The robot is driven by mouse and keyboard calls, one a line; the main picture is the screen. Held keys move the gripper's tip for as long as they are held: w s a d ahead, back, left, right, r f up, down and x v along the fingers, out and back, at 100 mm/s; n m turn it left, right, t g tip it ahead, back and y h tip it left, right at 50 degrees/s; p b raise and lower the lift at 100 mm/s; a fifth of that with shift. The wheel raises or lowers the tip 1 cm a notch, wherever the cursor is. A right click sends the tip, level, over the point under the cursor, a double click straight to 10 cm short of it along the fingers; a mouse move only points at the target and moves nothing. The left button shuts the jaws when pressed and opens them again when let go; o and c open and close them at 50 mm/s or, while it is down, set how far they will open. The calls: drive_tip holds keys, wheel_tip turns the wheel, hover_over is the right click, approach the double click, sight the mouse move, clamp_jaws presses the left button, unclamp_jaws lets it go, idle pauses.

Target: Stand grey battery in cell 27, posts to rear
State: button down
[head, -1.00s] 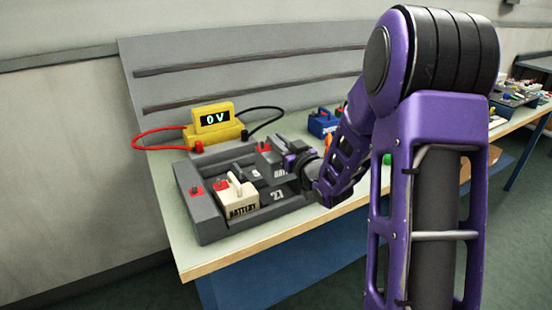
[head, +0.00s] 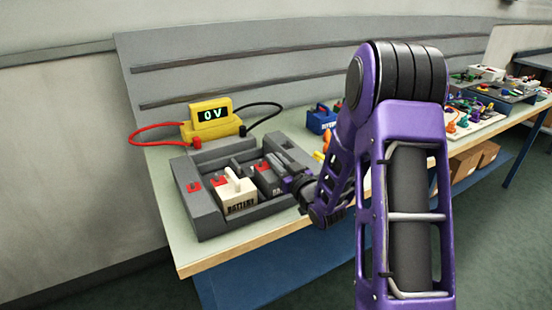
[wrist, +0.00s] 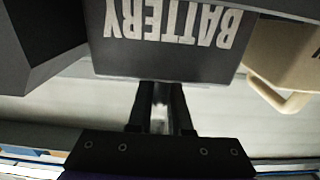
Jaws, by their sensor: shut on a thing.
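The grey battery (head: 266,181), with a red post cap showing at its rear, is at the right of the white battery in the grey tray (head: 208,222). My gripper (head: 290,184) reaches it from the right and is shut on it. In the wrist view the grey battery (wrist: 170,38) shows its "BATTERY" lettering upside down, with my gripper's fingers (wrist: 160,105) close against it. The number 27 is hidden in the head view. I cannot tell whether the battery rests on the cell floor or is held just above it.
A white battery (head: 238,197) with a handle stands close beside the grey one; it also shows in the wrist view (wrist: 285,45). A yellow meter (head: 211,122) reading 0 V stands behind the tray. A blue battery (head: 321,120) stands at the back right.

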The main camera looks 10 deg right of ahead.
drive_tip(key=c, duration=0.8)
unclamp_jaws()
drive_tip(key=shift+f, duration=0.1)
drive_tip(key=shift+c, duration=0.2)
drive_tip(key=shift+s+d, duration=0.1)
drive_tip(key=shift+s, duration=0.1)
drive_tip(key=v, duration=1.1)
drive_tip(key=shift+s, duration=0.3)
